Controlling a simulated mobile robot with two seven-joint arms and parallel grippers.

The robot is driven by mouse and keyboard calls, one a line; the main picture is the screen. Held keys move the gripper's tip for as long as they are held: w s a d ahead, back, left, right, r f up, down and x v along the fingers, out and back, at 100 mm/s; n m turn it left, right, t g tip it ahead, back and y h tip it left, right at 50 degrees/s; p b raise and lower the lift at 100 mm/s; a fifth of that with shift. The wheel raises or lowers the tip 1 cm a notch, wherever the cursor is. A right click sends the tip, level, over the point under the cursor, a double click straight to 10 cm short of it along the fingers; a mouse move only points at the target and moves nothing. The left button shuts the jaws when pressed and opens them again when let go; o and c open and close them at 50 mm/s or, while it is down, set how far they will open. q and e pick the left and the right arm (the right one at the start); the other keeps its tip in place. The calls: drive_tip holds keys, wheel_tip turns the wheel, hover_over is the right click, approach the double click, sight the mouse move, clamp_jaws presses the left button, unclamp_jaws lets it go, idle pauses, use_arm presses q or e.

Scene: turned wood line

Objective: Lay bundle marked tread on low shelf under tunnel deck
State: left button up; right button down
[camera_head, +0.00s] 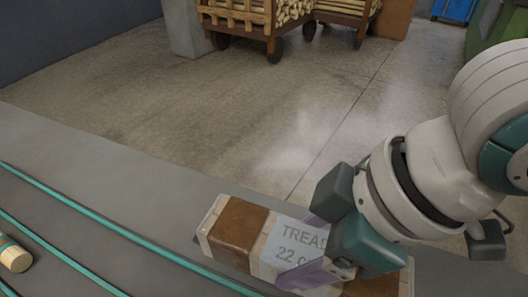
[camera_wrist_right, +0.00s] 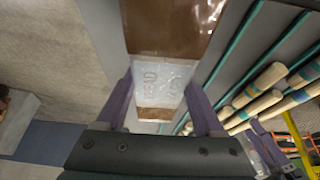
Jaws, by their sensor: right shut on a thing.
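The bundle marked tread (camera_head: 238,226) is a long block with brown and pale bands and a white label reading "TREAD" and "22.", the rest covered. My right gripper (camera_head: 318,252) is shut on it around the label, over the grey surface at the bottom of the head view. In the right wrist view the bundle (camera_wrist_right: 165,28) runs up between the two purple fingers of the right gripper (camera_wrist_right: 160,103). Whether it touches the surface below cannot be told. My left gripper is not in view. I cannot make out a low shelf under a tunnel deck.
A grey surface (camera_head: 90,150) with teal rails crosses the lower left. A banded wooden piece (camera_head: 15,258) lies there; several banded pieces (camera_wrist_right: 262,80) show in the right wrist view. Wheeled carts of wood (camera_head: 262,22) stand at the back, with open floor (camera_head: 240,110) before them.

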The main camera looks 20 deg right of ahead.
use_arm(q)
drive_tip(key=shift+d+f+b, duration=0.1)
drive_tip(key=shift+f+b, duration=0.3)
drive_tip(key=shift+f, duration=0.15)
use_arm(e)
drive_tip(key=shift+f, duration=1.95)
drive_tip(key=shift+f, duration=0.2)
unclamp_jaws()
